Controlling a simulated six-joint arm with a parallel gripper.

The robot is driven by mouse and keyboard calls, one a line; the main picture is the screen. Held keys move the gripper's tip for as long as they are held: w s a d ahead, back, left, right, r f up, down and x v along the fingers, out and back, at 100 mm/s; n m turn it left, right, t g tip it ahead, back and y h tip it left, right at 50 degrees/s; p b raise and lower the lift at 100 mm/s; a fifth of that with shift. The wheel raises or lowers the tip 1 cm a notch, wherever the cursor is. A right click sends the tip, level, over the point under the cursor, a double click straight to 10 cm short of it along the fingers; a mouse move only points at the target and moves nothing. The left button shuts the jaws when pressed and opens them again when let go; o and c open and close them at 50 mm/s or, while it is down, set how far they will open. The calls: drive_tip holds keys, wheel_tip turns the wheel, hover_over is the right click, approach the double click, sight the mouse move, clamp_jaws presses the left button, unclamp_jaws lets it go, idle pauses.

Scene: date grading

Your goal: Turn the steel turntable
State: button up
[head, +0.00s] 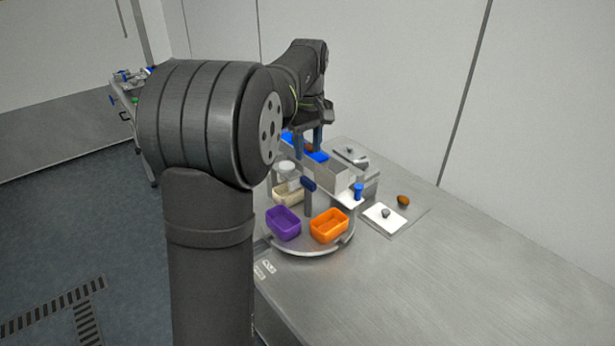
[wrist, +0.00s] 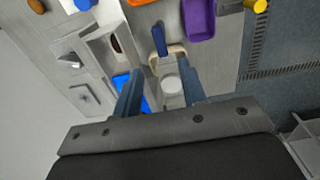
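The round steel turntable (head: 305,251) sits on the bench and carries a purple bin (head: 284,224), an orange bin (head: 329,226) and a cream bin (head: 289,196). A post with a dark blue handle (head: 308,184) stands up near its middle; the handle also shows in the wrist view (wrist: 158,38). My gripper (head: 309,139) is above the bench, beyond the turntable's centre in the head view. In the wrist view my gripper's fingers (wrist: 160,92) are apart with nothing held between them. A pale round-topped object (wrist: 171,84) shows below, between the fingers. My arm hides part of the turntable's left side.
A steel trough (head: 335,177) and blue pieces (head: 316,156) stand behind the turntable. A white plate (head: 384,218) with a grey knob and a brown date (head: 403,201) lie to the right. The bench's front right is clear. A cart (head: 128,92) stands at the far left.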

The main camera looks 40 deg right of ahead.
sight(308, 180)
wheel_tip(308, 180, down, 9)
drive_tip(key=shift+f, duration=0.2)
clamp_jaws()
